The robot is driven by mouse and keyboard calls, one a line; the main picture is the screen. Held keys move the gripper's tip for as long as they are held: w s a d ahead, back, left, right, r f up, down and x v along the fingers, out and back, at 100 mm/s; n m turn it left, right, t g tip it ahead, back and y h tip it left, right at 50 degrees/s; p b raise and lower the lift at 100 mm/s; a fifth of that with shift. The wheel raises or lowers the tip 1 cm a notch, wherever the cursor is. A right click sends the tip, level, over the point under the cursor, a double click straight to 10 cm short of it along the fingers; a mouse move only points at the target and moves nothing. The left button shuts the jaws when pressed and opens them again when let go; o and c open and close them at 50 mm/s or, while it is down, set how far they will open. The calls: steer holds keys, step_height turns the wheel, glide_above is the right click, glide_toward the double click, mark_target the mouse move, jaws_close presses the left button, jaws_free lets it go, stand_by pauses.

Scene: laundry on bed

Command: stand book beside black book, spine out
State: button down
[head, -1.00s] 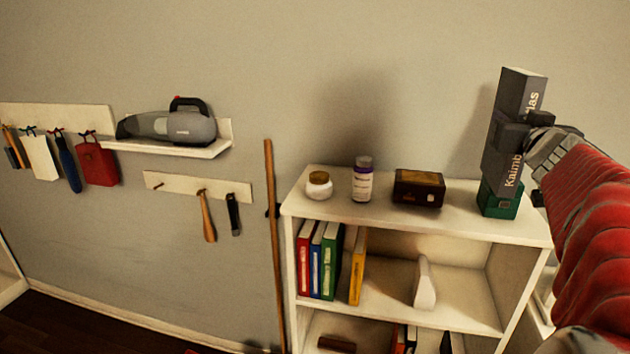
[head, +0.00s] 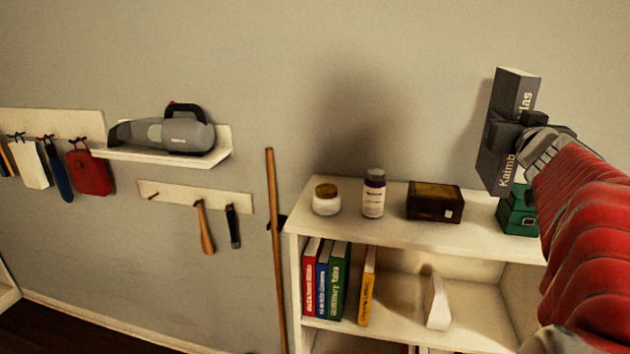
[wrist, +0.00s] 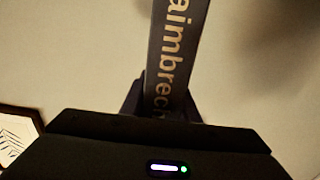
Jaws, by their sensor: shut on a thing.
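A dark grey book (head: 514,88) with pale lettering on its spine is upright, slightly tilted, high at the right in the head view. My gripper (head: 513,132) is shut on it around its middle, in front of the wall and above the bookcase top. In the wrist view the book (wrist: 178,50) rises between the fingers of my gripper (wrist: 160,108), its lettered spine facing the camera. I cannot make out a black book in the current frames; the lower shelf is mostly cut off.
The white bookcase (head: 400,325) carries a jar (head: 327,200), a bottle (head: 374,195), a brown box (head: 435,202) and a green box (head: 517,213) on top. Its upper shelf holds several upright books, a leaning yellow book (head: 366,287) and a white bookend (head: 438,300). A pole (head: 275,240) stands left.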

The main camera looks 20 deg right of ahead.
mark_target(505, 180)
steer(key=shift+f, duration=3)
steer(key=shift+s+f, duration=0.1)
steer(key=shift+f, duration=1.75)
steer(key=c, duration=1.4)
jaws_free()
steer(key=shift+f, duration=0.2)
steer(key=shift+o, duration=0.2)
steer(key=shift+r, duration=0.15)
steer(key=shift+v, duration=3.75)
